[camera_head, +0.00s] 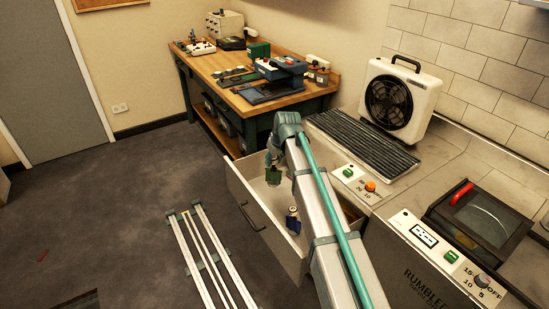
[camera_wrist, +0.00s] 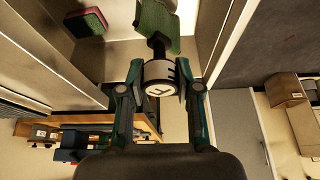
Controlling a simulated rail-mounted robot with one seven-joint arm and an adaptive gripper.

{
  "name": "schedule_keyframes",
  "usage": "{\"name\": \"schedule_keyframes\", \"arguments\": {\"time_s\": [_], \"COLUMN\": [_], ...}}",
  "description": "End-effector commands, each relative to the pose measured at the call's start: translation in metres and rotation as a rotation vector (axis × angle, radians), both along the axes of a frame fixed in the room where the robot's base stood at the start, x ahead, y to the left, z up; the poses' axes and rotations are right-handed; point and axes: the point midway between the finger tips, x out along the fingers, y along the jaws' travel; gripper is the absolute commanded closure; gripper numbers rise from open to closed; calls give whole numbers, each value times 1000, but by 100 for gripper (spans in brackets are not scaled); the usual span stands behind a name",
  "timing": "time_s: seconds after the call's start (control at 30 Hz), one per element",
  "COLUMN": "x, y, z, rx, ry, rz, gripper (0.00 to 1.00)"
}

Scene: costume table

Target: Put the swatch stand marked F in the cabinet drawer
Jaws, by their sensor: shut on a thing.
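The swatch stand marked F (camera_wrist: 158,92) is in my gripper (camera_wrist: 159,88). Its round white end with a dark letter F faces the wrist camera, and its green swatch part (camera_wrist: 158,24) is at the far end. In the head view the green part (camera_head: 273,176) hangs below my gripper (camera_head: 273,158), over the open cabinet drawer (camera_head: 245,205). My fingers are shut on the round end from both sides. The drawer's wall also shows in the wrist view (camera_wrist: 212,35). My arm hides part of the drawer in the head view.
A blue stand with a pale round top (camera_head: 292,220) is inside the drawer. A red-and-green object (camera_wrist: 85,22) shows in the wrist view. A fan (camera_head: 395,100) stands on the counter above. A wooden workbench (camera_head: 215,65) stands behind. Floor rails (camera_head: 208,260) run at left.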

Motion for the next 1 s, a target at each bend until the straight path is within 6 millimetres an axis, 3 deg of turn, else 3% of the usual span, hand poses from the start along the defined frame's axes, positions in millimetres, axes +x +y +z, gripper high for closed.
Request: {"name": "schedule_keyframes", "arguments": {"time_s": [1.0], "x": [0], "y": [0], "z": [-94], "rx": [0], "ry": [0], "rz": [0], "gripper": [100]}}
